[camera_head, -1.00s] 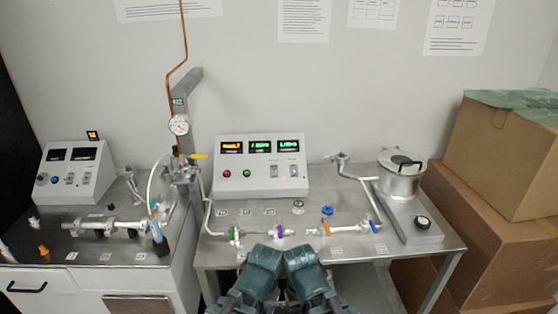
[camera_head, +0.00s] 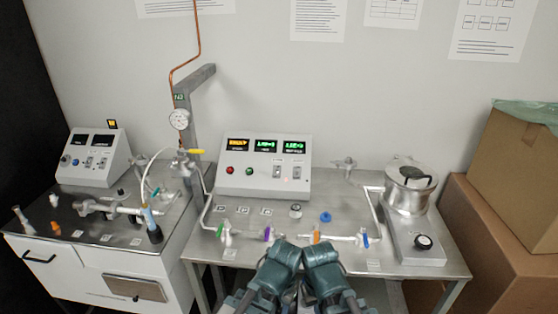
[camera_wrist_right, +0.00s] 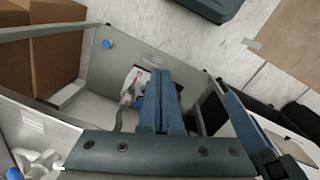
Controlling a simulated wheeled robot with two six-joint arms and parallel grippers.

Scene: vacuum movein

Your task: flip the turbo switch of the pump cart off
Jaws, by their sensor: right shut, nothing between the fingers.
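A grey control box (camera_head: 264,168) stands at the back of the right steel-topped table. It has lit displays, a red and a green button, and two small switches, a left one (camera_head: 276,171) and a right one (camera_head: 297,172). Their labels and positions are too small to read. A second control box (camera_head: 95,158) with small switches stands on the left cart. My right gripper (camera_wrist_right: 160,82) shows in the right wrist view with its blue fingers together and empty, apart from both boxes. In the head view my two arms show at the bottom centre; their fingertips cannot be made out.
Valves and piping (camera_head: 290,236) run along the front of the right table (camera_head: 300,262). A metal chamber (camera_head: 408,185) stands at its right. A gauge post (camera_head: 190,115) rises between the units. Cardboard boxes (camera_head: 505,235) stand at the far right.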

